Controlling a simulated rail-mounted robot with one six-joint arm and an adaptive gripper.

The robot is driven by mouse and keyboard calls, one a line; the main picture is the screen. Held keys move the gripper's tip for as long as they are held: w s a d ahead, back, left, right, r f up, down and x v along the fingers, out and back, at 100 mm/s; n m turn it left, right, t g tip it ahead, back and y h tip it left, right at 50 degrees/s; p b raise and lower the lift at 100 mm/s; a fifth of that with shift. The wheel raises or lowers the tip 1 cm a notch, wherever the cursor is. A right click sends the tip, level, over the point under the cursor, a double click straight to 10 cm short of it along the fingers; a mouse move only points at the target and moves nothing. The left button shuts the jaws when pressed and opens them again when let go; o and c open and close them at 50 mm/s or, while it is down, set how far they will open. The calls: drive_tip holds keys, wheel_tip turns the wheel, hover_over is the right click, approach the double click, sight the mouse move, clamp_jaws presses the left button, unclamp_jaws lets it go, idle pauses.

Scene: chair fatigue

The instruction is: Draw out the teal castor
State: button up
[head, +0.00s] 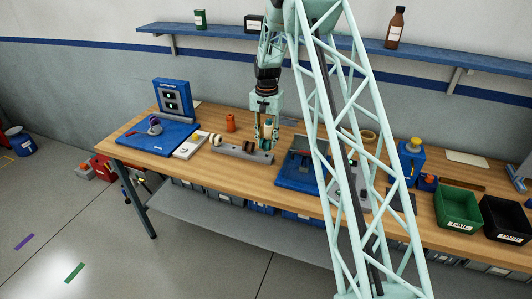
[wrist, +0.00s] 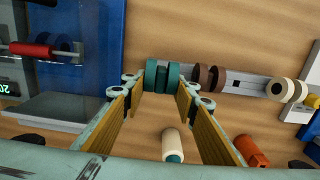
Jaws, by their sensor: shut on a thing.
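The teal castor (wrist: 161,76) is between my fingertips at the left end of the grey rack in the wrist view. My gripper (head: 266,141) points down over the right end of the rack (head: 232,151) in the head view; it also shows in the wrist view (wrist: 160,86). Its fingers are shut on the teal castor. A brown castor (wrist: 209,77) and a cream castor (wrist: 280,90) stand along the same rack (wrist: 246,84). Whether the teal castor still touches the rack is hidden.
A blue fixture (head: 296,179) stands close to the right of my gripper. A cream-and-teal cylinder (wrist: 173,145) and an orange bottle (head: 231,122) stand behind the rack. A blue panel unit (head: 174,98) is at the left; green (head: 458,208) and black (head: 505,219) bins are at the right.

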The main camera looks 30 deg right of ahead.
drive_tip(key=shift+r, duration=0.15)
drive_tip(key=shift+r+p, duration=0.65)
drive_tip(key=shift+r, duration=1.2)
